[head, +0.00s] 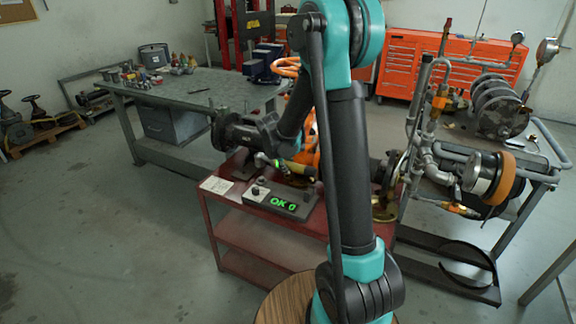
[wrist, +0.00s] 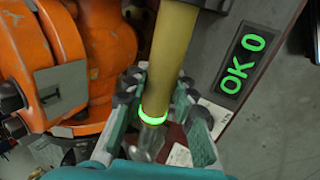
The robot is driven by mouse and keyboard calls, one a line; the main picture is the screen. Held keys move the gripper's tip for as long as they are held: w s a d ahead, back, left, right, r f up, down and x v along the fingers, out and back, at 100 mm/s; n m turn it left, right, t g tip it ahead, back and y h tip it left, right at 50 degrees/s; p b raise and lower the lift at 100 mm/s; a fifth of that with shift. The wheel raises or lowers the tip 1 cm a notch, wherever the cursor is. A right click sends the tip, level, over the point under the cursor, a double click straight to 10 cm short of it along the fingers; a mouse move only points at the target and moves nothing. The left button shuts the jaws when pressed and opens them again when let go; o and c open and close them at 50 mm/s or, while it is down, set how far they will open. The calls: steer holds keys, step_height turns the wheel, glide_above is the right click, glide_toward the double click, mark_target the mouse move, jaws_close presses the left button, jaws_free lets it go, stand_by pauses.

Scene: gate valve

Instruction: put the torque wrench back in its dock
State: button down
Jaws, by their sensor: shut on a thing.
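The torque wrench (wrist: 170,58) has a yellow tube, a lit green ring and a clear or pale end. In the wrist view it runs up between the fingers of my gripper (wrist: 158,97), which is shut on it near the ring. In the head view the wrench (head: 301,171) shows as a short yellow length beside the grey box with a green "OK 0" display (head: 283,203). That box, seemingly the dock, also shows in the wrist view (wrist: 222,60). The wrench's far end is out of frame, and whether it touches the dock cannot be told.
A large orange body (wrist: 62,65) stands close left of my gripper. A grey workbench (head: 180,92) is behind, and a pipe stand (head: 487,180) is right.

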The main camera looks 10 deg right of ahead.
steer(key=shift+f, duration=3.75)
steer(key=c, duration=1.2)
jaws_free()
steer(key=shift+o, duration=0.2)
steer(key=shift+s, duration=0.1)
steer(key=v, duration=1.2)
